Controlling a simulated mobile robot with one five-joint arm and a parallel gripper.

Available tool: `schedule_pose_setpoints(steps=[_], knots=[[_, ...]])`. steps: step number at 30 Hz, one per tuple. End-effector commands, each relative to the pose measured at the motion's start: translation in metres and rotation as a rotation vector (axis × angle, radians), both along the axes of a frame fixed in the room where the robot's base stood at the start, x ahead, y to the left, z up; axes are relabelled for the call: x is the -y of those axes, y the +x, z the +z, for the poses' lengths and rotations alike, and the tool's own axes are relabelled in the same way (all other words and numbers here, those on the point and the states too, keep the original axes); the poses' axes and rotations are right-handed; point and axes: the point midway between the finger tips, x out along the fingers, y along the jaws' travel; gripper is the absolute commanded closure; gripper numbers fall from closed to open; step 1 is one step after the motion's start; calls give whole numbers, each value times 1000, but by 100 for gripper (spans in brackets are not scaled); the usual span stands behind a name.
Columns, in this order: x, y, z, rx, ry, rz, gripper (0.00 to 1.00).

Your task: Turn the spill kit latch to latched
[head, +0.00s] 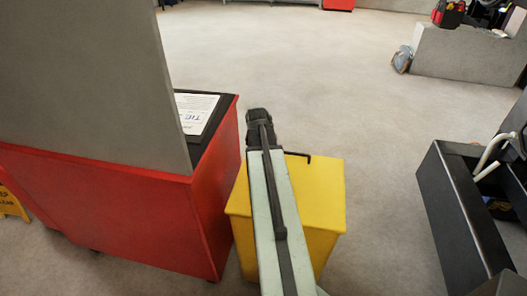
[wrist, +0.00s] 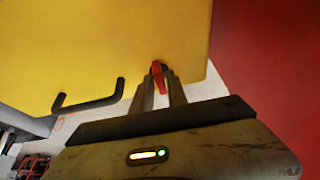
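The spill kit is a yellow box (head: 322,200) with a black bar handle; its yellow face (wrist: 110,45) fills much of the wrist view. The spill kit latch (wrist: 160,76) is a small red lever with a dark pivot near the box's edge. My gripper (wrist: 160,84) has one finger on each side of the red lever, and the lever fills the gap near the fingertips. The fingers look closed on it, though the contact is small in view. In the head view my arm (head: 270,205) reaches over the box and hides the latch and the fingers.
A red cabinet (head: 120,220) with a grey panel stands close on the left of the yellow box. A black open bin (head: 450,220) stands at the right. The black handle (wrist: 90,104) sticks out beside the latch. Open floor (head: 310,70) lies beyond.

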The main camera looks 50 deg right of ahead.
Motion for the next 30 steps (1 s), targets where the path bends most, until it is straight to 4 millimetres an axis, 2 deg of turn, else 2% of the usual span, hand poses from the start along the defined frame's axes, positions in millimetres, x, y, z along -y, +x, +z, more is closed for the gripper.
schedule_pose_setpoints(steps=[9, 13, 17, 24, 27, 30], knots=[[0, 0, 0, 1, -2, 1, 67], [-1, -1, 6, 1, -2, 1, 67], [-6, -4, 24, 0, -2, 2, 67], [-21, -13, 67, 1, -2, 2, 67], [-25, -15, 75, 1, -2, 2, 67], [-26, -15, 74, 1, -2, 1, 67]])
